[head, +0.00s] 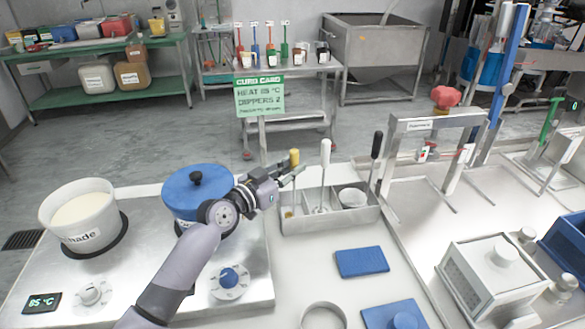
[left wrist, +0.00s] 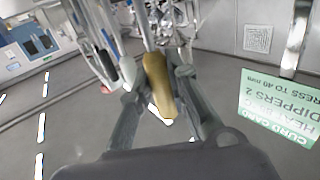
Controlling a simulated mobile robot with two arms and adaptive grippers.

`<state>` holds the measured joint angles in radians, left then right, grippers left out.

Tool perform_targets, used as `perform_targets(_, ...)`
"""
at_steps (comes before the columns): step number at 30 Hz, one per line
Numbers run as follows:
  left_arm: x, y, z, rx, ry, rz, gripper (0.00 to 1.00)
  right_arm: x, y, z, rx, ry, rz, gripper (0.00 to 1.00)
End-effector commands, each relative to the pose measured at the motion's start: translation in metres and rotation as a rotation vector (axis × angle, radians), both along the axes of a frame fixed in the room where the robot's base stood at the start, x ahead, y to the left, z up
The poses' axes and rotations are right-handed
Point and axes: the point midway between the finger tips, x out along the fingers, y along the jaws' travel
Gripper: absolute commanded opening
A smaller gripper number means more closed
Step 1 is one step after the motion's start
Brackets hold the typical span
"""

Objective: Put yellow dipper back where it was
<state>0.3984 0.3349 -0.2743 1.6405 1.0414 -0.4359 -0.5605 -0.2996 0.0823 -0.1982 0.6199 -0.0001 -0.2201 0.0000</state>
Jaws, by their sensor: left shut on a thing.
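The yellow dipper (head: 294,157) shows its yellow handle upright at the left end of the grey metal rack (head: 345,222). My left gripper (head: 289,174) is shut on this handle, with the arm reaching in from the lower left. In the left wrist view the yellow handle (left wrist: 158,85) stands between the two fingers (left wrist: 160,105). A white-handled dipper (head: 325,155) and a black-handled dipper (head: 376,147) stand in the rack to the right. My right gripper is out of view.
A blue-lidded pot (head: 190,186) stands left of the rack, beside my arm. A white bucket (head: 85,220) is farther left. A blue mat (head: 361,262) lies in front of the rack. A green card (head: 259,95) stands behind. A metal press frame (head: 440,125) is at right.

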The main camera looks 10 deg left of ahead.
Motion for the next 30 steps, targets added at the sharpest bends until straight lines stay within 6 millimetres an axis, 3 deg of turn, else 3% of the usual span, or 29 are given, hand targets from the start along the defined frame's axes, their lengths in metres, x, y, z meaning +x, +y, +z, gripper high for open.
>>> perform_targets(5, 0.000, 0.000, -0.003, 0.000, -0.001, 0.000, 0.00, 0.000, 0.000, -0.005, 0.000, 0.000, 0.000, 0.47)
perform_targets(6, 0.000, 0.000, -0.003, 0.000, -0.001, 0.000, 0.17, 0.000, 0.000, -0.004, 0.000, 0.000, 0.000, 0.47)
perform_targets(15, 0.000, 0.000, -0.002, 0.000, 0.000, 0.000, 0.36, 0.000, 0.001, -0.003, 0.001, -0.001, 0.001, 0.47)
perform_targets(26, 0.000, 0.000, 0.003, -0.001, 0.000, 0.000, 0.36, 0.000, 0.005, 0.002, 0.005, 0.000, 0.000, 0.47)
perform_targets(30, -0.017, 0.011, -0.001, 0.003, -0.001, 0.001, 0.36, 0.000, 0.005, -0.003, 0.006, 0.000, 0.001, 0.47)
